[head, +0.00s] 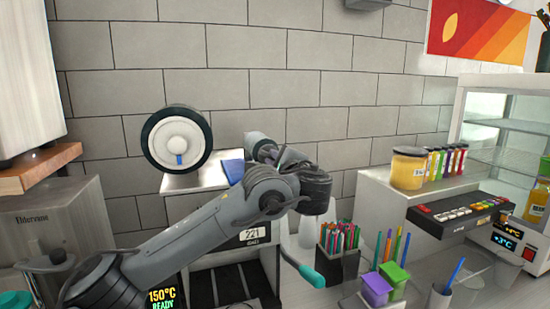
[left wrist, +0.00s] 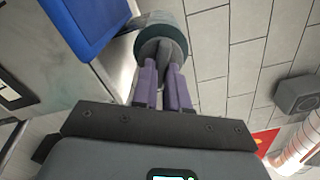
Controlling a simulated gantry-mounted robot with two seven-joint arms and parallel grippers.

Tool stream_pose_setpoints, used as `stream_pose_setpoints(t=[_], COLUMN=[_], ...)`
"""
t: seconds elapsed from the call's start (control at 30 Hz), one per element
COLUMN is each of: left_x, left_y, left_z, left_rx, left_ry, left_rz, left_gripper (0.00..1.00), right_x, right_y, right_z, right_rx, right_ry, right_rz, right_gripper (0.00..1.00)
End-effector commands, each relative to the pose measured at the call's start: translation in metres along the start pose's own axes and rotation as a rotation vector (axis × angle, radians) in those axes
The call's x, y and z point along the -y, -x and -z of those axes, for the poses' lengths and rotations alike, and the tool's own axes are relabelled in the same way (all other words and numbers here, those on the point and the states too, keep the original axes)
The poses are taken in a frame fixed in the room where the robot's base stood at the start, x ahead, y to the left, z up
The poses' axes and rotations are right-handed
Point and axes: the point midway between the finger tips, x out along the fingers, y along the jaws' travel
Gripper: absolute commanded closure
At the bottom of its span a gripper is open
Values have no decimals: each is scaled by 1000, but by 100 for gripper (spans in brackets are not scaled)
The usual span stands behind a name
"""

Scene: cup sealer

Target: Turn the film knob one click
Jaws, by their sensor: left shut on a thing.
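The cup sealer (head: 195,180) stands against the tiled wall, with a counter display reading 221 and a 150°C READY display low on its front. A large white disc with a black rim (head: 177,138) and a blue mark sits at its top. My left gripper (head: 268,153) is beside the sealer's upper right, partly hidden by my own wrist. In the left wrist view its two purple fingers (left wrist: 163,75) are shut on the grip of a dark round film knob (left wrist: 162,35). The knob (head: 257,139) appears grey in the head view. My right gripper is not in view.
A blue part (left wrist: 85,22) of the sealer lies close to the left of my fingers; it also shows in the head view (head: 233,166). A pen holder (head: 337,262), green and purple boxes (head: 376,288) and a jar (head: 408,168) stand to the right.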

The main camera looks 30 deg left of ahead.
Motion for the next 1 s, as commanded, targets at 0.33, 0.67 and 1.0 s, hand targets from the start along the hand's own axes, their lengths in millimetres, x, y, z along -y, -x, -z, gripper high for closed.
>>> stream_pose_setpoints(t=[0.33,0.67,1.0], left_x=[0,-1,0], left_y=[0,0,0], left_z=[0,0,0], left_rx=[-1,-1,0], left_ry=[-47,-47,-46], left_rz=[0,0,0], left_gripper=[100,80,61], right_x=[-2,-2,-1], right_y=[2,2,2], right_z=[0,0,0], right_rx=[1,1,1], right_ry=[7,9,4], right_rz=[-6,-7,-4], right_gripper=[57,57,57])
